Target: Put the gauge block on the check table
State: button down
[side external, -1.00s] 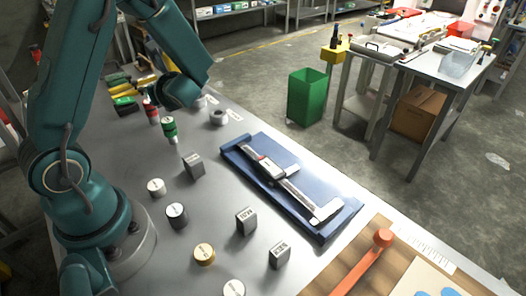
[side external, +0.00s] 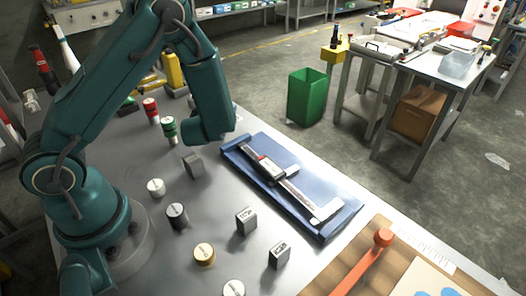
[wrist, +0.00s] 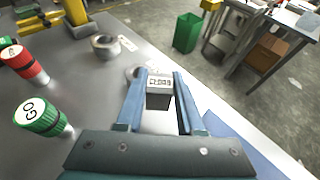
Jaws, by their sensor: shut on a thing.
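In the wrist view my gripper (wrist: 160,77) is shut on a small grey gauge block (wrist: 159,84). The block sits between the two blue fingertips and shows dark digits on a pale face. In the side view my arm hides the gripper and fingers. A grey block (side external: 193,165) shows there just below my arm's end, standing on the grey metal table (side external: 120,175). I cannot tell from that view whether it is the held one. Two more marked blocks stand on the table, one at the middle (side external: 246,220) and one nearer (side external: 279,255). I cannot tell which surface is the check table.
A caliper (side external: 290,190) lies on a blue case (side external: 335,220) right of my arm. Green (wrist: 40,115) and red (wrist: 28,65) plug gauges stand left of my gripper. A grey ring (wrist: 105,45) lies ahead. Several round weights and an orange-handled tool (side external: 365,262) are nearer.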

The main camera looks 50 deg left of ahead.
jog(key=shift+f, duration=1.85)
jog(key=c, duration=0.5)
grip_release()
jog(key=shift+f, duration=0.1)
jog(key=shift+s+d+r, duration=0.15)
jog(key=shift+r, duration=0.05)
jog(key=v, duration=1.1)
jog(key=shift+s+d+r, duration=0.15)
jog(key=shift+s, duration=0.05)
